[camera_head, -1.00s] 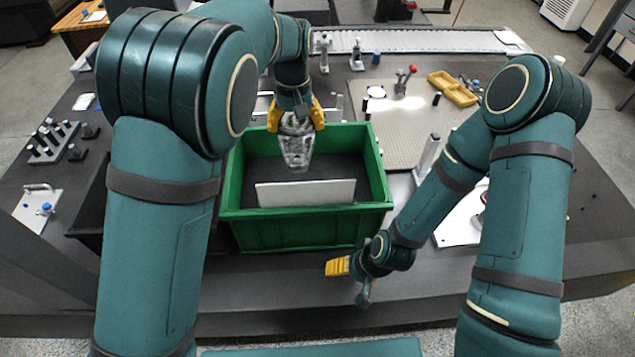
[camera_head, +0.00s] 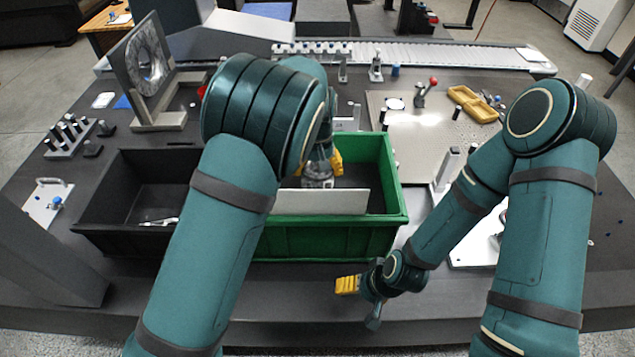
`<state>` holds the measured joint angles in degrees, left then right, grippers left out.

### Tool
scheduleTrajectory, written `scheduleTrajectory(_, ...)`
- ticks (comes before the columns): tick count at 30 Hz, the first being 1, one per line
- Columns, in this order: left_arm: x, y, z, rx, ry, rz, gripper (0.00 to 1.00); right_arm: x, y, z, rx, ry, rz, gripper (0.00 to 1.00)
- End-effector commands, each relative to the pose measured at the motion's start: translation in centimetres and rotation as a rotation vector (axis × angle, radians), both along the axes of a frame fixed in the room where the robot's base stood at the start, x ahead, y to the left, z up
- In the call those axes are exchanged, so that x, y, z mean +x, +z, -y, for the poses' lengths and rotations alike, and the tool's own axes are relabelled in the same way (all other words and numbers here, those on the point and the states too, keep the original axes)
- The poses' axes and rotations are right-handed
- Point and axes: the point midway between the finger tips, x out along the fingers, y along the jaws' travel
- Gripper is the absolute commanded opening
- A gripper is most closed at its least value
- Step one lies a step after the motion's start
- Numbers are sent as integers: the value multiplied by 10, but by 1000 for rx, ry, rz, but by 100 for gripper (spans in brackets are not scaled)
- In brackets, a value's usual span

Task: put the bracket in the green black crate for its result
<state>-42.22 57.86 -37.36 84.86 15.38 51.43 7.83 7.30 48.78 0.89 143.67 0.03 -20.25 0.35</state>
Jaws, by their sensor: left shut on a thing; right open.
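My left gripper (camera_head: 319,165) is shut on a grey, shiny bracket (camera_head: 318,176). The gripper and bracket show within the opening of the green crate (camera_head: 335,241), behind its white front panel (camera_head: 345,201). My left arm covers the crate's left part and much of the gripper. I cannot tell whether the bracket touches the crate floor. A black crate (camera_head: 105,229) stands left of the green one, partly hidden by the same arm. My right gripper (camera_head: 347,285) is open and empty, low in front of the green crate.
A light metal part (camera_head: 160,221) lies in the black crate. A round plate in a stand (camera_head: 150,62) rises behind it. A perforated plate (camera_head: 430,140) with a yellow tray (camera_head: 473,104) lies to the right. A roller conveyor (camera_head: 440,53) runs along the back.

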Motion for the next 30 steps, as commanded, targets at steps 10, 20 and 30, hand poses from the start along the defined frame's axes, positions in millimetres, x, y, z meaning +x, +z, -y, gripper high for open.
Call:
scheduleTrajectory(10,0,-39,0,1,0,1,31,-2,-7,0,1,4,-5,76)
scheduleTrajectory(20,0,-44,0,-1,0,2,31,-2,-7,0,2,4,-6,76)
scheduleTrajectory(30,0,-50,0,0,0,1,100,-3,-9,0,2,6,-7,76)
